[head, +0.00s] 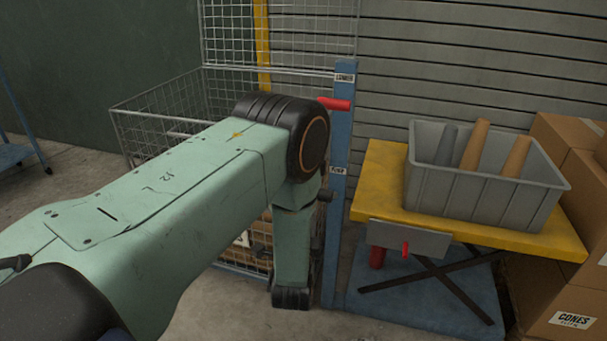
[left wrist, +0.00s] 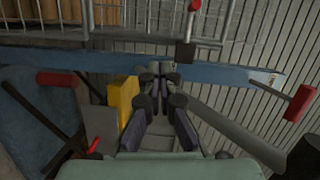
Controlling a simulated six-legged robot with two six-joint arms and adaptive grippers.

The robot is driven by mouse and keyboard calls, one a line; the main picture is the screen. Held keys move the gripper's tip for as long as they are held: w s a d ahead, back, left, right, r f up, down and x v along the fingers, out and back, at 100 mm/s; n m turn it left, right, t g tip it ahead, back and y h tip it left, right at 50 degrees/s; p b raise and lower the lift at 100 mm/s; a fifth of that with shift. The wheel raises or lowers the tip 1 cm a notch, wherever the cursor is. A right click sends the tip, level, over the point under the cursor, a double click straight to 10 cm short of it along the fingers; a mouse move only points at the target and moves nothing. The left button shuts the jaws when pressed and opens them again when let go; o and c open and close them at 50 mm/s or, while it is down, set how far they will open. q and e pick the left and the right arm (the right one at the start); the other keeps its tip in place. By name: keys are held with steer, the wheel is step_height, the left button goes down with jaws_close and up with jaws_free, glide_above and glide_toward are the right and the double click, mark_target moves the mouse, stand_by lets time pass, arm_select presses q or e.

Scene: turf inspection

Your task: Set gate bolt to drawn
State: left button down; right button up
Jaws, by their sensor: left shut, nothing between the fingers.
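A blue post (head: 345,140) stands beside the wire mesh, with two small white labels. A red handle (head: 335,103) sticks out near its top; it also shows in the left wrist view (left wrist: 300,103). A dark block (left wrist: 185,52) with a rod and red knob (left wrist: 194,5) shows by the post in the left wrist view. I cannot tell which part is the gate bolt. My left gripper (left wrist: 160,72) is shut and empty, its fingertips overlapping the post's lower edge in that view; contact is unclear. My arm hides it in the head view. My right gripper is out of view.
A yellow-topped table (head: 380,185) right of the post bears a grey crate (head: 480,190) with cylinders inside. Cardboard boxes (head: 570,140) stand at the far right. A wire basket (head: 160,110) stands behind my arm. A red cylinder (head: 377,257) is under the table.

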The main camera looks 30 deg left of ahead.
arm_select(q)
steer(key=w+a+r+m+t+b, duration=0.1)
steer(key=w+a+r+m+b, duration=0.2)
steer(key=w+a, duration=0.5)
steer(key=shift+w+a+r+y+b, duration=0.25)
steer(key=shift+r+y+b, duration=0.15)
steer(key=shift+b, duration=0.25)
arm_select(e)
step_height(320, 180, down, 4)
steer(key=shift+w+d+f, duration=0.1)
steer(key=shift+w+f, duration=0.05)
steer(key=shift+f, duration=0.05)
